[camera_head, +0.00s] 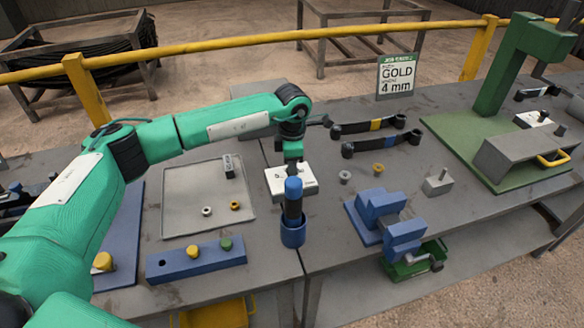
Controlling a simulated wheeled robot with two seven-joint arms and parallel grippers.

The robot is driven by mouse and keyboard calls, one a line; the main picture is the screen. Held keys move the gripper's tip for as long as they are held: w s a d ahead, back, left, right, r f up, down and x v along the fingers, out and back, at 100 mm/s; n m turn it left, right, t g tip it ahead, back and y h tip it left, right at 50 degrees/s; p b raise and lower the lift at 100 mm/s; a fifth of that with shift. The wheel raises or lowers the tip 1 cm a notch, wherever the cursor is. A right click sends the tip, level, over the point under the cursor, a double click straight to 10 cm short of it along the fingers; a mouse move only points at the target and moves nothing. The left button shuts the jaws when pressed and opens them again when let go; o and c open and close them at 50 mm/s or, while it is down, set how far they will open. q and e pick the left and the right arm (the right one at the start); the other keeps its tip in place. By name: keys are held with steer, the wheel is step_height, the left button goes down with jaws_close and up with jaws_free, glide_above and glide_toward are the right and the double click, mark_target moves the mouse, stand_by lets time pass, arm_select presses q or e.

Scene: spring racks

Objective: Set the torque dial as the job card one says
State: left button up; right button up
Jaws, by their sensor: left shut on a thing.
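The job card (397,76) stands at the back of the bench. It has a green header and reads "GOLD" and "4 mm"; its smaller lines are too small to read. A white plate with dark marks, which looks like the torque dial (307,183), lies on the bench at the middle. My right gripper is not in view.
A grey tray (182,211) with small rings is left, a blue block (170,264) in front. Two wrenches (350,128) lie behind right; a blue fixture (375,205) stands right.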

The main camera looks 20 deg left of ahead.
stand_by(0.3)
arm_select(q)
steer(key=o, duration=1)
steer(key=shift+r, duration=0.15)
steer(key=shift+r, duration=0.35)
steer(key=shift+r+b, duration=1.3)
steer(key=shift+r, duration=5.15)
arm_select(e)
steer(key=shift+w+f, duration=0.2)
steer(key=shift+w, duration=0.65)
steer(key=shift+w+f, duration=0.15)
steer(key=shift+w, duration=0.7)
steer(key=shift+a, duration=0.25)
